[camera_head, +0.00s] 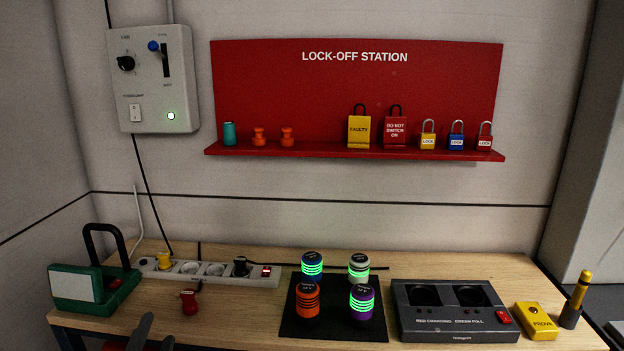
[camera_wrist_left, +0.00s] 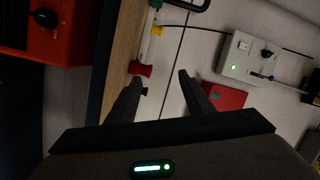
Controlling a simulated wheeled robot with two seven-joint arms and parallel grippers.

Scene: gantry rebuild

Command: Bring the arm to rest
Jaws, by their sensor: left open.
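My left gripper (camera_head: 156,333) shows at the bottom left of the head view as two dark fingertips at the table's front edge. In the left wrist view the left gripper (camera_wrist_left: 160,81) has its fingers spread with nothing held between them. A red plug (camera_head: 189,302) stands on the wooden table (camera_head: 240,325), to the right of and beyond the fingertips. It seems to be the red piece (camera_wrist_left: 140,69) near one fingertip in the wrist view. My right gripper is not in view.
A power strip (camera_head: 217,272), a green tester (camera_head: 75,287), a black mat with several coloured cylinders (camera_head: 311,264), a dark charging unit (camera_head: 455,325) and a yellow block (camera_head: 536,318) stand on the table. A red lock-off board (camera_head: 300,95) and a grey switch box (camera_head: 150,95) are on the wall.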

